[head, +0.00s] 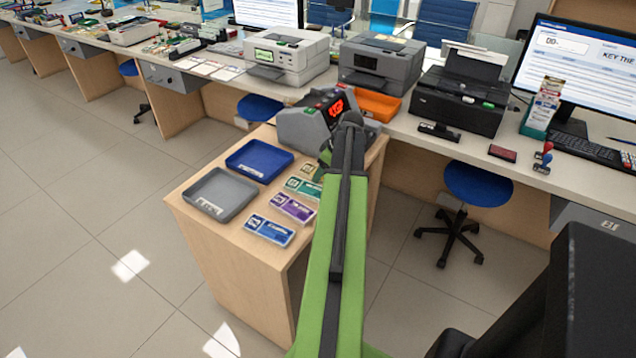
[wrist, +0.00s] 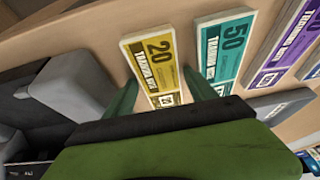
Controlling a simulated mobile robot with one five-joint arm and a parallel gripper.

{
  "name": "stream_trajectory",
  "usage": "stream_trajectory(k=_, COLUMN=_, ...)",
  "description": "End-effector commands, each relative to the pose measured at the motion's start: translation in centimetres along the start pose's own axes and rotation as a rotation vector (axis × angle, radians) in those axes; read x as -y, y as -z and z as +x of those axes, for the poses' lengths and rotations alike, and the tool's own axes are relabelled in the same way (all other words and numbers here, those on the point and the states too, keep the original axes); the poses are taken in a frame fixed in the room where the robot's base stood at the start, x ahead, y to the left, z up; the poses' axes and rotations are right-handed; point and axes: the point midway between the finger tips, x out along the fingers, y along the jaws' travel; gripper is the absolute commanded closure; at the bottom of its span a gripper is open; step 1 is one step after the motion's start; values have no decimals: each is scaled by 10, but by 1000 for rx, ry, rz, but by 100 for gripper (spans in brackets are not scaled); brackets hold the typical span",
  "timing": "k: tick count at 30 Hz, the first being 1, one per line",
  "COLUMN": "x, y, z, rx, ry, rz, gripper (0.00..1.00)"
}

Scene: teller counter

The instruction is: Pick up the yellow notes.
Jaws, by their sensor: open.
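The yellow notes (wrist: 155,52), a flat stack marked 20, lie on the wooden tabletop in the wrist view. In the head view only a small piece of the yellow notes (head: 308,168) shows beside my arm. My gripper (wrist: 162,92) is open, with one green finger at each side of the stack's near end. The fingers do not appear to be closed on the notes. The near end of the stack is partly hidden by my gripper body. In the head view my gripper is mostly hidden behind my green arm.
Teal notes (wrist: 222,45) marked 50 lie close right of the yellow ones, then purple notes (wrist: 285,48) and blue notes (head: 270,230). A grey machine with a red display (head: 312,122) stands close behind. Blue (head: 260,174) and grey trays (head: 222,210) lie left.

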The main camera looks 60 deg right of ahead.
Motion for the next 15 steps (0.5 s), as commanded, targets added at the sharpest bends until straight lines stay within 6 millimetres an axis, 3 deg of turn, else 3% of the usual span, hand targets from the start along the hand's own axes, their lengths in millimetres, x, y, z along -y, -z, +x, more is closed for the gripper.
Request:
stream_trajectory(k=2, x=0, y=0, z=-1, rx=0, ry=0, rz=0, gripper=38)
stream_trajectory(k=12, x=0, y=0, z=-1, rx=0, ry=0, rz=0, gripper=83)
stream_trajectory(k=15, x=0, y=0, z=-1, rx=0, ry=0, rz=1, gripper=86)
